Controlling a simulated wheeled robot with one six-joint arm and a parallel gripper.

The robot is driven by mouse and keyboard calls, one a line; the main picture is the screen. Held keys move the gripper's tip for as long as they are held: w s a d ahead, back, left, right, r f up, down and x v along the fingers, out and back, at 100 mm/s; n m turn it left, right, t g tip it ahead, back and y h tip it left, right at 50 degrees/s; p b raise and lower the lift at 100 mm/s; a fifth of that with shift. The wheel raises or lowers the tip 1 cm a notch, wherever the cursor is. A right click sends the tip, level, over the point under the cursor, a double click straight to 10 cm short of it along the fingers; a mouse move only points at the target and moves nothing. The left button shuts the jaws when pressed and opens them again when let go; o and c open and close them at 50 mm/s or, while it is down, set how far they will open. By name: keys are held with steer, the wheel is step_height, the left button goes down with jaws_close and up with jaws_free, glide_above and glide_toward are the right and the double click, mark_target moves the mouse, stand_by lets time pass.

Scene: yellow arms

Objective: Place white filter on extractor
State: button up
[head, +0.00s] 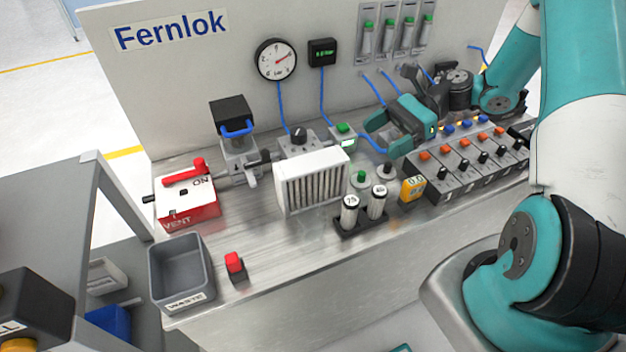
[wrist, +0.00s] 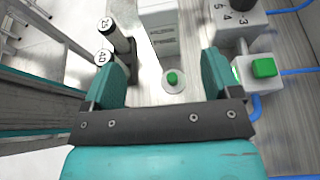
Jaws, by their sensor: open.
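A white box with a dark slatted front (head: 311,182) stands mid-bench; its white top also shows in the wrist view (wrist: 158,32). I cannot tell whether it is the filter or the extractor. Two white-topped cylinders with number labels (head: 362,207) stand in a black holder; they also show in the wrist view (wrist: 106,40). A small white disc with a green knob (head: 360,179) lies right of the box. My gripper (head: 371,133) is open and empty above the bench. In the wrist view the disc (wrist: 173,81) appears between its fingers (wrist: 163,82), apart from them.
A grey disc with a dark knob (head: 387,170) and a yellow meter (head: 412,188) are close to the cylinders. A green-button box (head: 343,134) and dial box (head: 299,141) stand behind the white box. A red valve box (head: 188,201) and grey waste bin (head: 181,271) are left.

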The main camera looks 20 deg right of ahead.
mark_target(333, 166)
steer(key=p+x, duration=0.2)
steer(key=x, duration=1)
steer(key=shift+a, duration=0.15)
steer(key=c, duration=1.2)
steer(key=shift+o, duration=0.2)
step_height(333, 166, up, 20)
